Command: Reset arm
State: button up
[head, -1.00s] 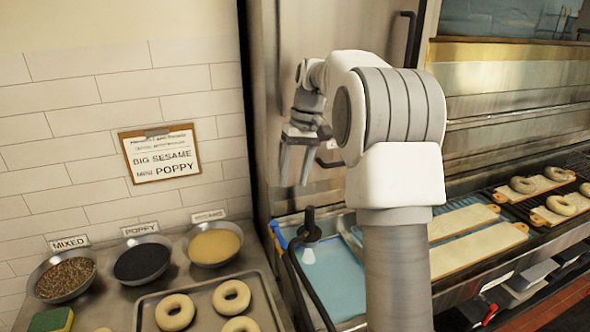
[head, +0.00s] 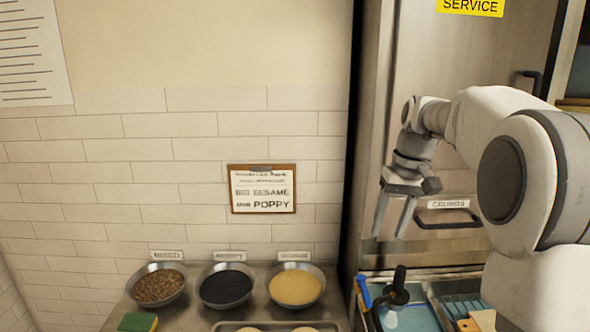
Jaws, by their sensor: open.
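My gripper (head: 395,218) hangs in front of the steel cabinet door at the right of the head view. Its two fingers point down and stand apart, with nothing between them. My arm is folded, with its white and grey links filling the right side of the picture. The gripper is above the blue-lined tray (head: 410,318) and apart from it.
Bowls of mixed seeds (head: 158,286), poppy (head: 226,287) and sesame (head: 295,287) stand on the steel counter at lower left. A bagel tray (head: 270,327) shows at the bottom edge. A black-handled tool (head: 398,290) stands below my gripper. An order board (head: 262,189) hangs on the tiled wall.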

jog(key=s+a+f+t, duration=0.1)
jog(key=s+a+t, duration=0.1)
jog(key=s, duration=1.1)
jog(key=s+a+f+t+h, duration=0.1)
jog(key=s+a, duration=0.3)
jog(key=s, duration=0.9)
jog(key=shift+a+f+t+h, duration=0.15)
jog(key=shift+f+t+h, duration=0.15)
jog(key=shift+t, duration=0.6)
